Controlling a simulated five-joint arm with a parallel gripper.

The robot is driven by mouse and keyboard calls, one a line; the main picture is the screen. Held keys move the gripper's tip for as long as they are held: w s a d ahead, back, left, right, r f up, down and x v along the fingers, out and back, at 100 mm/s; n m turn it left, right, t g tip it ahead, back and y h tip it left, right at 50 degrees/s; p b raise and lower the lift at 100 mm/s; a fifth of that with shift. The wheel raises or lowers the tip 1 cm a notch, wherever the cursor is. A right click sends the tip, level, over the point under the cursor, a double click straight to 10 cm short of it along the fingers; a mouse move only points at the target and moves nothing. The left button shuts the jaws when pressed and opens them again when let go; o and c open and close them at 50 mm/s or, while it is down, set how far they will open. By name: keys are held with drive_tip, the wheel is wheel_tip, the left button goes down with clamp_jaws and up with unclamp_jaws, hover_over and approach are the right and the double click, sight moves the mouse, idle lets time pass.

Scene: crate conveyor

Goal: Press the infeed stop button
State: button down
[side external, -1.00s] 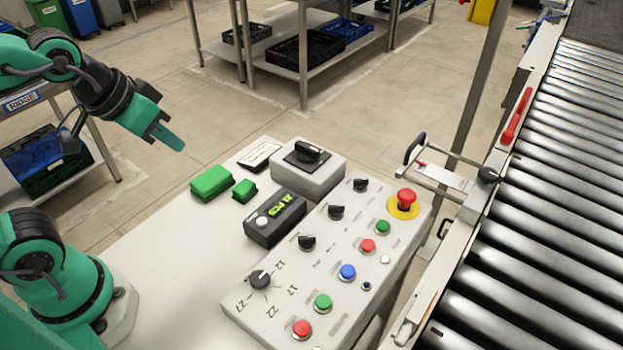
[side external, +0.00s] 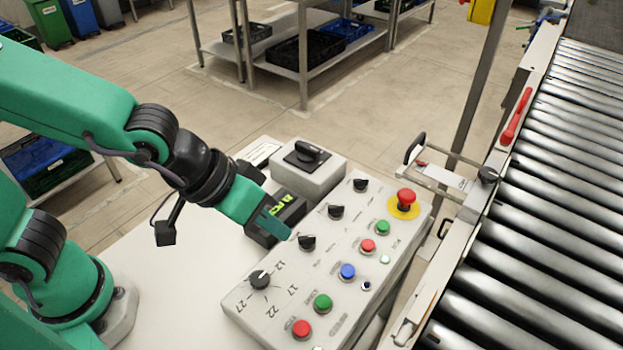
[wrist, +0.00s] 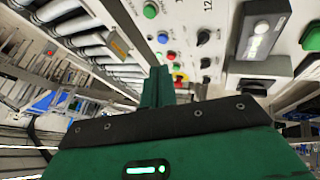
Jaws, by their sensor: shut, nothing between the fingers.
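The grey control panel (side external: 325,260) carries two small red buttons, one in its middle (side external: 368,245) and one at its near end (side external: 302,328). A red mushroom button (side external: 405,198) on a yellow ring stands at its far end. The labels are too small to read, so I cannot tell which is the infeed stop. My gripper (side external: 282,230) is shut and empty, pointing down toward the panel's left edge, left of the middle red button and apart from it. In the wrist view, the fingers (wrist: 156,82) show below the middle red button (wrist: 171,56).
Black knobs (side external: 307,242), green buttons (side external: 323,302) and a blue button (side external: 348,271) crowd the panel. A dark counter box (side external: 291,206) and a grey switch box (side external: 317,170) stand beside it. The roller conveyor (side external: 540,200) runs along the right. The near-left tabletop is clear.

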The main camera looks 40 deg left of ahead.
drive_tip(key=g+h, duration=0.1)
hover_over(297, 327)
wheel_tip(297, 327, down, 2)
drive_tip(key=shift+s+d+f, duration=0.15)
drive_tip(key=shift+f, duration=0.1)
drive_tip(key=shift+f, duration=0.15)
drive_tip(key=shift+f, duration=4.25)
drive_tip(key=shift+f, duration=0.2)
drive_tip(key=shift+f, duration=0.25)
drive_tip(key=shift+f, duration=0.45)
drive_tip(key=shift+r, duration=0.9)
idle(0.4)
